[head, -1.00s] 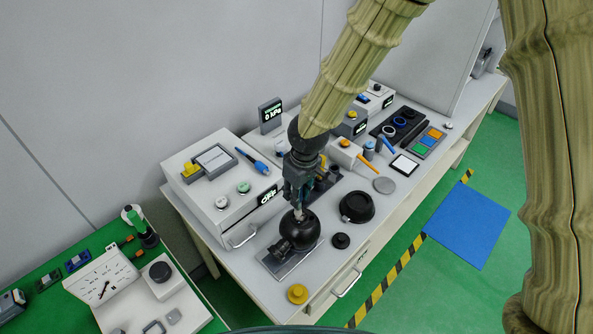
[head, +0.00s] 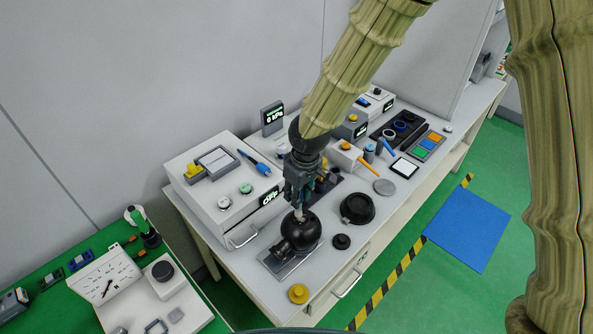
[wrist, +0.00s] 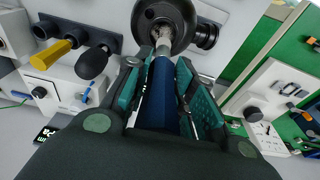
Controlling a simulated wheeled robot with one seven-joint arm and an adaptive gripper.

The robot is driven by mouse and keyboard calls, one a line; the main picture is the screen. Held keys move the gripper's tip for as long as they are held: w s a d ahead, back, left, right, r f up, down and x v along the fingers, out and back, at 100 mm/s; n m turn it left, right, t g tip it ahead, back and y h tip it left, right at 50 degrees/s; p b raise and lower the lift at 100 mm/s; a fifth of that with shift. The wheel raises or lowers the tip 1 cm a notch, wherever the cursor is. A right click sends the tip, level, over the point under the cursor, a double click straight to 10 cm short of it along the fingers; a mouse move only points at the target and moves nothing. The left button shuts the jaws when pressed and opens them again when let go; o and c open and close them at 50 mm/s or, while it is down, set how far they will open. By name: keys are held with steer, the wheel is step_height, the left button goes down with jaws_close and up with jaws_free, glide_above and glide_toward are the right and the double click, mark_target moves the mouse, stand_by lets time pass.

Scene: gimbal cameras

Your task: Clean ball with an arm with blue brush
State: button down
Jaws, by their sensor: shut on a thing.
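The ball (head: 301,229) is a black sphere on a grey metal fixture at the near part of the white bench. It also shows at the top of the wrist view (wrist: 152,12), with a round opening facing my gripper. My gripper (head: 299,203) is above the ball, pointing down. In the wrist view its green-padded fingers (wrist: 160,92) are shut on the dark blue handle of the blue brush (wrist: 160,85). The brush's pale metal end reaches the ball's opening.
A black bowl-like part (head: 357,208), a small black knob (head: 341,242) and a yellow knob (head: 298,293) sit right of and in front of the ball. A white box (head: 222,190) with a blue tool on top stands behind left. Orange-handled and blue-handled tools lie further back.

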steer(key=shift+w+d+f, duration=0.15)
steer(key=shift+w+f, duration=0.1)
steer(key=shift+f, duration=0.2)
steer(key=shift+d, duration=0.3)
steer(key=s+r+p, duration=0.1)
steer(key=d+r+p, duration=0.1)
steer(key=r, duration=0.1)
steer(key=shift+s, duration=0.4)
steer(key=shift+w+a+r+p, duration=0.25)
steer(key=shift+w+r+p, duration=0.1)
steer(key=shift+r+p, duration=0.15)
steer(key=shift+w+r+p, duration=0.15)
steer(key=shift+r+p, duration=0.1)
steer(key=shift+p, duration=0.1)
step_height(320, 180, up, 3)
steer(key=shift+r+p, duration=0.1)
steer(key=shift+p, duration=1)
steer(key=shift+s, duration=0.2)
